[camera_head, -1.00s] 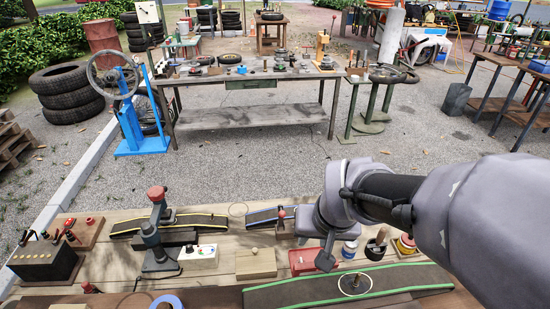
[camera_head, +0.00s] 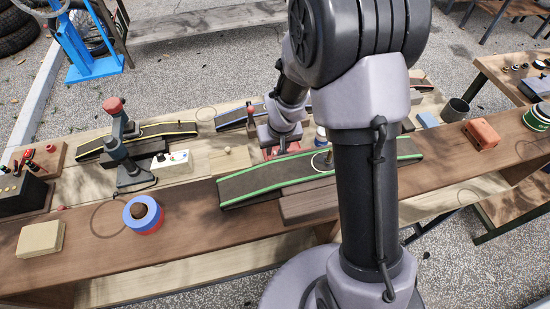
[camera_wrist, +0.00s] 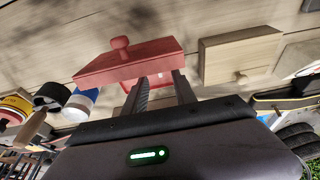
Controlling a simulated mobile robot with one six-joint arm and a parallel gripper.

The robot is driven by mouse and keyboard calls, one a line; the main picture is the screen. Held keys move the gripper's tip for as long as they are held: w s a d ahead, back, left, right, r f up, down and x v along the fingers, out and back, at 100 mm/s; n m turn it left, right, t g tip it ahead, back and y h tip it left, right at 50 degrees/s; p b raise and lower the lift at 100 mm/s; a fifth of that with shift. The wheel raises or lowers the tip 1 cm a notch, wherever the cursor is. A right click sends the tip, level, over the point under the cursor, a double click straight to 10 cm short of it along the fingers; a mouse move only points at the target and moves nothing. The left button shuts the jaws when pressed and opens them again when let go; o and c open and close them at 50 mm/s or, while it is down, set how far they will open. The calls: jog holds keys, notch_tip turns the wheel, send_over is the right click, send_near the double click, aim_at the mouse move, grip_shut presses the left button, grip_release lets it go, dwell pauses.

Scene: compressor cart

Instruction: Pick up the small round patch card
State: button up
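I cannot pick out a small round patch card in either view. My gripper (camera_wrist: 160,83) is in front of a red box (camera_wrist: 125,62) with a round red knob on it. The two fingers are apart and their tips reach the near edge of the box. A bit of red shows between them; I cannot tell whether they touch it. In the head view the red box (camera_head: 270,154) is mostly hidden by my arm, and the fingertips are hidden too.
A wooden block (camera_head: 230,158) with a small knob stands beside the red box. A green-edged ramp (camera_head: 250,184) lies in front. A dark press-like stand (camera_head: 125,150), a blue and red tape roll (camera_head: 143,214) and an orange block (camera_head: 482,135) are on the bench.

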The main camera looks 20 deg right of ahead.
jog(key=b+x, duration=0.2)
jog(key=x, duration=0.3)
jog(key=shift+w+d, duration=0.1)
jog(key=shift+w, duration=0.05)
jog(key=shift+r, duration=0.1)
grip_shut()
jog(key=shift+r, duration=0.1)
